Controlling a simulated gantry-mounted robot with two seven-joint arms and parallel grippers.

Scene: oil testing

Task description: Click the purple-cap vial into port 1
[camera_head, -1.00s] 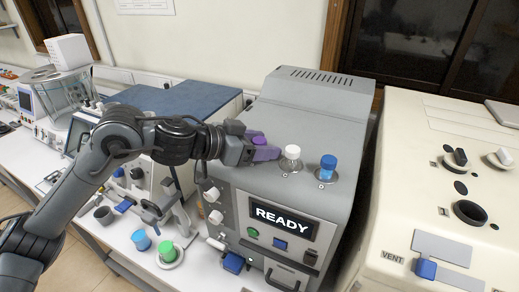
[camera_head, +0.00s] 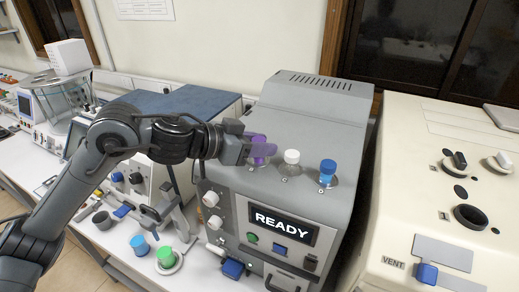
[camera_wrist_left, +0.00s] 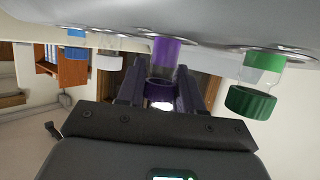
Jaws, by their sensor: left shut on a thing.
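The purple-cap vial (camera_head: 258,142) is at the top left front of the grey tester (camera_head: 310,120), left of the white-cap vial (camera_head: 292,157) and the blue-cap vial (camera_head: 328,168). My left gripper (camera_head: 262,153) reaches in from the left and is shut on the purple-cap vial. In the left wrist view, the vial (camera_wrist_left: 166,52) shows between the two fingers, close to the tester's surface. I cannot tell whether it is seated in a port; no port number is readable. The tester's display reads READY. My right gripper is out of view.
The wrist view shows a green-cap vial (camera_wrist_left: 252,102) beside the purple one; my gripper hides that spot in the head view. Blue (camera_head: 140,244) and green (camera_head: 166,256) items stand on the white bench below. A cream machine (camera_head: 440,130) stands close on the right.

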